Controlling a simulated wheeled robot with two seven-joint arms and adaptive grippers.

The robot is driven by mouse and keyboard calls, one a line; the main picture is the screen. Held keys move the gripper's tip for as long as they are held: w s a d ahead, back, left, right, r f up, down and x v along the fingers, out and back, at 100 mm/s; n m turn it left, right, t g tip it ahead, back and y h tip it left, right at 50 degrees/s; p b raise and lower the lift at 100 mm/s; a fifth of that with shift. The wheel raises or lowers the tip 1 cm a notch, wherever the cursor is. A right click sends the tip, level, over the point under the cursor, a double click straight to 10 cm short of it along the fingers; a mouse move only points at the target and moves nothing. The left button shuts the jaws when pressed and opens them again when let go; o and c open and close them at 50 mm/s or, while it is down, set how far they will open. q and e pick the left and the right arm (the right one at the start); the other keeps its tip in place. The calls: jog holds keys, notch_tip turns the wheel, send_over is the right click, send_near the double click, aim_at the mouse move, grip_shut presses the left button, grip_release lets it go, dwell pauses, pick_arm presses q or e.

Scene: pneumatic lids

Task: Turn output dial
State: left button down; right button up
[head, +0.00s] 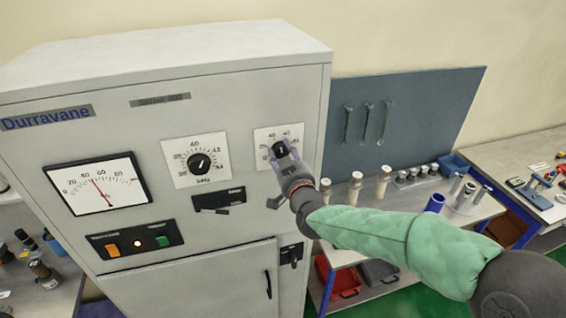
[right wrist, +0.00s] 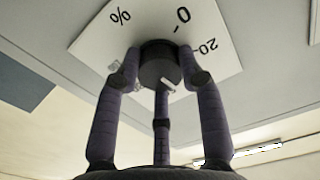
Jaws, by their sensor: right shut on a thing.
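The output dial is a black knob (right wrist: 160,65) on a white scale plate (right wrist: 195,35), which shows a % sign, 0 and 20 in the right wrist view. In the head view the plate (head: 267,135) is at the upper right of the grey cabinet front. My right gripper (head: 281,149) reaches it from the lower right, and its fingers (right wrist: 160,75) are shut around the knob. The gripper covers part of the plate in the head view, so the knob's pointer is hard to read. My left gripper is not in view.
A second dial (head: 199,163) labelled kHz is left of it on the cabinet (head: 232,120). An analogue meter (head: 97,184) and a switch panel (head: 133,240) with a lit lamp are further left. A bench with cylinders (head: 383,180) stands right of the cabinet.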

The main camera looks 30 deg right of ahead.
jog(key=m+b, duration=0.2)
jog(key=b, duration=0.1)
jog(key=shift+r+m+b, duration=0.1)
jog(key=shift+m+b, duration=0.4)
jog(key=shift+m, duration=0.1)
jog(key=o, duration=1.1)
jog(key=shift+o, duration=0.2)
jog(key=shift+s, duration=0.1)
jog(key=v, duration=1.1)
jog(key=shift+s, duration=0.4)
jog(key=shift+a, duration=0.15)
